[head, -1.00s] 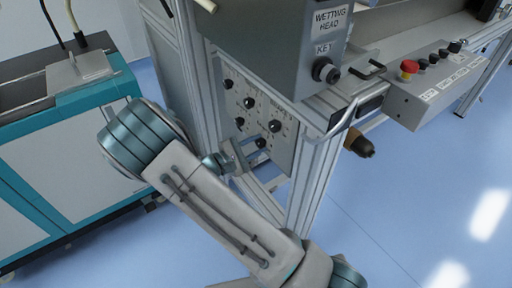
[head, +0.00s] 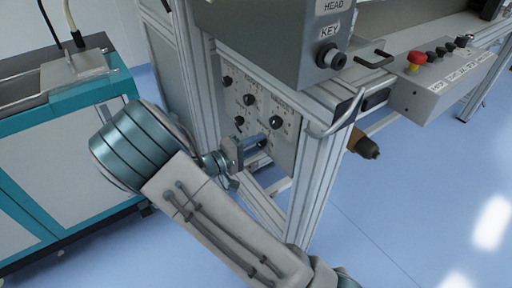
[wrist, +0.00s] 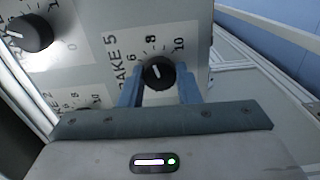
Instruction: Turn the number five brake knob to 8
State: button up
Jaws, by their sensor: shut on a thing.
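The number five brake knob (wrist: 159,73) is black and round with a short white pointer line. It sits on the pale panel beside the "BRAKE 5" label (wrist: 112,60), with 6, 8 and 10 printed around it. The pointer is directed up and slightly left, roughly at the 8 (wrist: 151,40). My gripper (wrist: 159,88) is shut on this knob, with a blue finger on its left and right sides.
Other black knobs (head: 249,99) sit above and left on the same panel (head: 284,152). A metal frame post (head: 318,185) stands close to the right. A grey box with a key switch (head: 331,57) overhangs the panel. A teal-edged cabinet (head: 75,150) stands left of my arm.

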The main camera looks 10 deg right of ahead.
jog(key=shift+m, duration=0.4)
jog(key=o, duration=1)
jog(key=shift+a, duration=0.1)
jog(key=p+v, duration=0.2)
jog(key=v, duration=1.1)
jog(key=shift+s+a+p, duration=0.15)
jog(key=shift+a+p, duration=0.15)
jog(key=shift+a, duration=0.05)
